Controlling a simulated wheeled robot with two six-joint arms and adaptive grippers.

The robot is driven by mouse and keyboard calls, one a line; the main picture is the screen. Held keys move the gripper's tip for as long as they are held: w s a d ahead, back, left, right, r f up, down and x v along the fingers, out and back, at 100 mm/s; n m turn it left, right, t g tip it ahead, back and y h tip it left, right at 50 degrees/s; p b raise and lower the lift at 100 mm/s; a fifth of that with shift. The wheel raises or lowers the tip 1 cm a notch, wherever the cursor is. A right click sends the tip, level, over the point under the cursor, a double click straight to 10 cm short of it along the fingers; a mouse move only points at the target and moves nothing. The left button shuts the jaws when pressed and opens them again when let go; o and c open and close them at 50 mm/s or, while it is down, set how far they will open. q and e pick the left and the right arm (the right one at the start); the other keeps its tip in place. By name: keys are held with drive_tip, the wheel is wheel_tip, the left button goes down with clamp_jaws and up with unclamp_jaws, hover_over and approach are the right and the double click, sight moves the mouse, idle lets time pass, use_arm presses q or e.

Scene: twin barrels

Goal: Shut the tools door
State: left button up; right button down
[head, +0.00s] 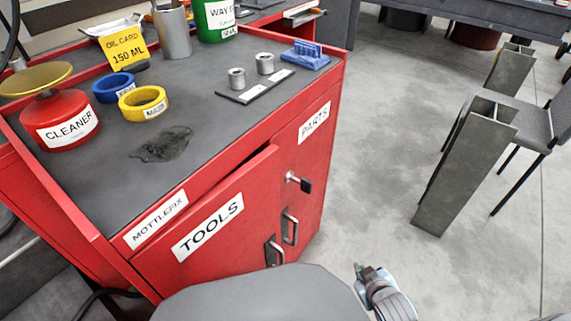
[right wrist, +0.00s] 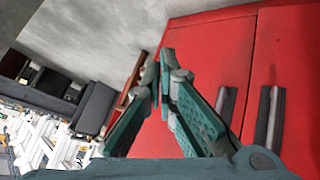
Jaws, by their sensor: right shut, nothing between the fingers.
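The red tools door (head: 215,245), with a white TOOLS label, is on the front of the red cabinet in the head view. A dark gap runs along its top edge, and its upper right corner stands a little proud, so it looks slightly ajar. Its dark bar handle (head: 273,253) is near its right edge. My right gripper (head: 364,272) is at the bottom, right of the cabinet and apart from the handles. In the right wrist view its fingers (right wrist: 160,58) are shut and empty, in front of red door panels; contact cannot be told. My left gripper is not in view.
The parts door (head: 310,165) is beside it, with a bar handle (head: 290,228) and a latch (head: 299,182). The cabinet top (head: 195,105) holds a cleaner can (head: 62,120), tape rolls and small parts. Grey metal beams (head: 465,165) and a chair stand right. Floor between is clear.

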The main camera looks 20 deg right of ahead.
sight(253, 190)
drive_tip(key=w+r+n+t+y+p, duration=0.2)
drive_tip(key=w+r+n+t, duration=0.25)
drive_tip(key=w+r, duration=0.4)
drive_tip(key=w+r+n+t+y+p, duration=0.2)
drive_tip(key=w+r+n+t, duration=0.3)
drive_tip(key=r, duration=0.7)
drive_tip(key=s+a+r+n+g+y+p, duration=0.15)
drive_tip(key=a+r+n+g+y, duration=0.5)
drive_tip(key=n+y, duration=0.75)
drive_tip(key=s+r+n+g+y+p, duration=0.2)
drive_tip(key=s+n+g, duration=0.5)
drive_tip(key=n+g, duration=0.1)
drive_tip(key=w+a, duration=0.1)
drive_tip(key=a, duration=0.3)
drive_tip(key=w+a+b, duration=0.1)
drive_tip(key=w+a, duration=0.1)
drive_tip(key=a, duration=0.2)
drive_tip(key=w+a+b, duration=0.1)
drive_tip(key=w+a, duration=0.1)
drive_tip(key=a, duration=0.2)
drive_tip(key=shift+a+f, duration=0.2)
drive_tip(key=shift+a, duration=0.1)
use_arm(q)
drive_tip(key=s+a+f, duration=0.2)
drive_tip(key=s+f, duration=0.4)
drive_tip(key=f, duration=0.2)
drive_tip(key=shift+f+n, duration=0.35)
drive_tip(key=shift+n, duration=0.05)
use_arm(e)
drive_tip(key=shift+s, duration=0.1)
